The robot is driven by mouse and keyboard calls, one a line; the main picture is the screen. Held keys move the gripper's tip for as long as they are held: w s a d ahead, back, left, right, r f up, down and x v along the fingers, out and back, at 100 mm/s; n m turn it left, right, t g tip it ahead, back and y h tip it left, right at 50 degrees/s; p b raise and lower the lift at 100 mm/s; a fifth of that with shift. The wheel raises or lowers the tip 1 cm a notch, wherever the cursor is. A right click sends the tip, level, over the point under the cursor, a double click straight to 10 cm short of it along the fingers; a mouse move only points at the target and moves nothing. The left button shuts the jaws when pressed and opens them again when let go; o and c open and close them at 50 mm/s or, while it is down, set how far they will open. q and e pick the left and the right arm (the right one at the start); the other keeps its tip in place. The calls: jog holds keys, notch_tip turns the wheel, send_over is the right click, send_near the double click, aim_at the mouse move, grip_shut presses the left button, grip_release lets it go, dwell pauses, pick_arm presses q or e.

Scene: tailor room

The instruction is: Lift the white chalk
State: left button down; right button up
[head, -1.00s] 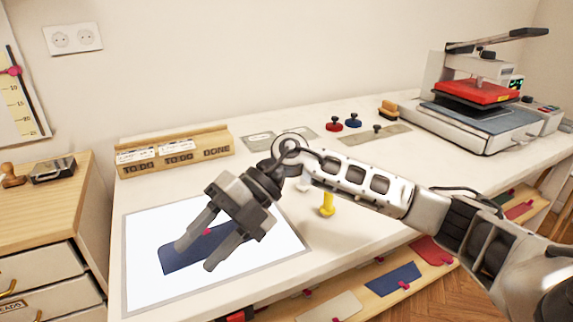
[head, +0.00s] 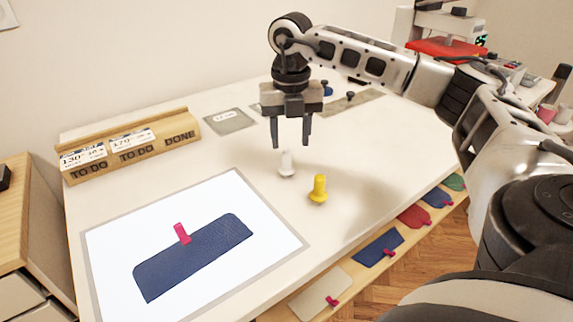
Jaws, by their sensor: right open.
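The white chalk (head: 286,164) stands upright on the white table, with a wider round base. My right gripper (head: 291,145) is above it, pointing down, with its two fingers apart and nothing between them. The fingertips look a little higher than the chalk's top. A yellow chalk (head: 318,190) of the same shape stands just to the right and nearer. My left gripper is not in view.
A lit white panel (head: 200,200) with a dark blue fabric piece (head: 195,257) and a pink clip lies at front left. A wooden card holder (head: 130,147) stands behind it. Fabric pieces lie on a shelf (head: 345,290) below the table edge. A heat press (head: 440,48) stands at the back right.

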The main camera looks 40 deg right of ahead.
aim_at(287, 152)
jog(key=shift+w+a+f+p, duration=0.1)
jog(key=shift+a+f+p, duration=0.1)
jog(key=shift+f, duration=1.5)
jog(key=shift+a+f+p, duration=0.1)
jog(key=shift+a+f, duration=0.1)
jog(key=shift+f, duration=1.45)
jog(key=c, duration=0.8)
